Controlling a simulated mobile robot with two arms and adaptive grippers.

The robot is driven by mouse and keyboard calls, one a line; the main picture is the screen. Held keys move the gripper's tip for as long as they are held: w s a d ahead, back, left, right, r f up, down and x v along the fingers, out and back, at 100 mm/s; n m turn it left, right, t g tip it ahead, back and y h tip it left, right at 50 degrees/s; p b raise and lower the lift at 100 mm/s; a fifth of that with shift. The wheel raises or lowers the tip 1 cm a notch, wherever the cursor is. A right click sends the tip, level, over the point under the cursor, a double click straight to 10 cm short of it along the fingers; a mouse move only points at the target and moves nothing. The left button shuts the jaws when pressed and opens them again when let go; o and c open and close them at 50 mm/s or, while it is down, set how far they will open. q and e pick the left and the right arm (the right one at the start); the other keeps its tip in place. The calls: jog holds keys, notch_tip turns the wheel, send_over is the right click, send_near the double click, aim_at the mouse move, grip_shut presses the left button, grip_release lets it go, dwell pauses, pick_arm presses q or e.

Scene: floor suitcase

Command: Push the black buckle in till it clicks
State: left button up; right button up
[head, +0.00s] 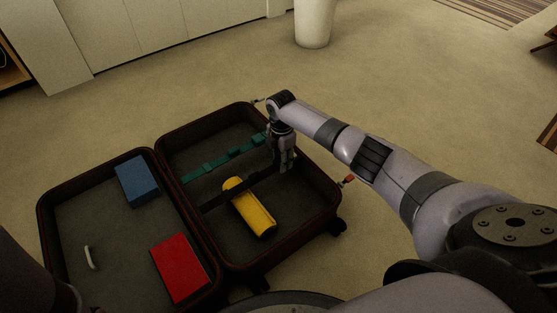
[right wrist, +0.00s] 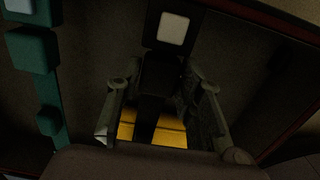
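The open suitcase (head: 247,265) lies on the floor. In its right half, a black strap (head: 222,198) crosses over a yellow item (head: 252,210). My right gripper (head: 285,168) points down at the strap's right end. In the right wrist view, a dark part of the black buckle (right wrist: 160,78) lies between the fingertips, which look closed in on its sides. A black piece with a pale square (right wrist: 173,30) is just beyond it, close or touching; the dark join is hard to make out. My left gripper is out of view.
A green strap with its buckle (head: 234,153) runs behind the black one; it also shows in the right wrist view (right wrist: 34,52). The left half holds a blue box (head: 138,181), a red item (head: 181,267) and a white handle (head: 89,257). A white column (head: 314,25) stands behind.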

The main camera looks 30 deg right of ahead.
jog(key=o, duration=0.4)
jog(key=shift+c, duration=0.2)
jog(key=shift+a, duration=0.1)
notch_tip(320, 180, up, 12)
jog(key=shift+c, duration=0.4)
